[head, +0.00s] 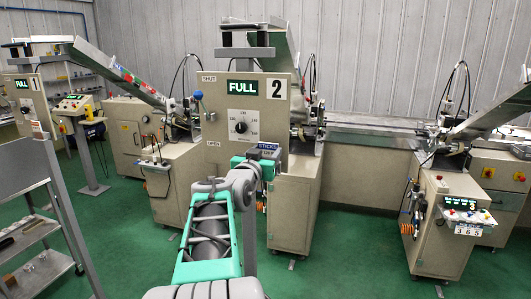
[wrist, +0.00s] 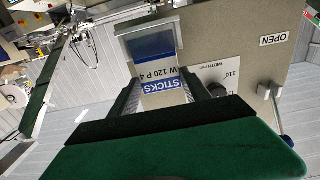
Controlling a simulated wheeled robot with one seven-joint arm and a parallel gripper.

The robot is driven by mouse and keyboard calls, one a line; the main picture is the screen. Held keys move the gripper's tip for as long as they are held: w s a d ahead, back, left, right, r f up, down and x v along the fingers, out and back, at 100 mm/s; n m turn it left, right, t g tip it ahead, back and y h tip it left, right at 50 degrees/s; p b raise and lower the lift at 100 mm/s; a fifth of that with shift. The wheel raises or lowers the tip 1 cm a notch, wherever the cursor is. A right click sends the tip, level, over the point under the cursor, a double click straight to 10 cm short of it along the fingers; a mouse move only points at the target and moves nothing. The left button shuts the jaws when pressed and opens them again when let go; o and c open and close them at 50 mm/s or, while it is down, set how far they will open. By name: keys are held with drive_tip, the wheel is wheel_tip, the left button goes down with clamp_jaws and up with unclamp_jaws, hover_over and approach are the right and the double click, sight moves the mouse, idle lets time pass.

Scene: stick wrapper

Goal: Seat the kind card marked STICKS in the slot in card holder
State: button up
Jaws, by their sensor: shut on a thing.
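The STICKS card (head: 268,147) is in my gripper (head: 256,163), in front of the lower part of the machine panel marked 2. In the wrist view the card (wrist: 162,88) appears upside down, with a blue STICKS strip and a white part lettered W 120 P 4. The two dark fingers of my gripper (wrist: 162,96) stand on either side of it. Just beyond the card is a pale-framed blue rectangle (wrist: 152,46) on the panel, which looks like the card holder. I cannot tell whether the card touches it or is in its slot.
The panel (head: 221,111) carries a green FULL sign (head: 243,89), a dial (head: 240,127) and a blue-knobbed lever (head: 198,95) at its left. A grey shelf cart (head: 30,230) stands at the left.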

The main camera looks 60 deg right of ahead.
drive_tip(key=shift+f+b, duration=0.35)
drive_tip(key=shift+f, duration=0.05)
drive_tip(key=o, duration=1.5)
drive_tip(key=shift+r, duration=0.1)
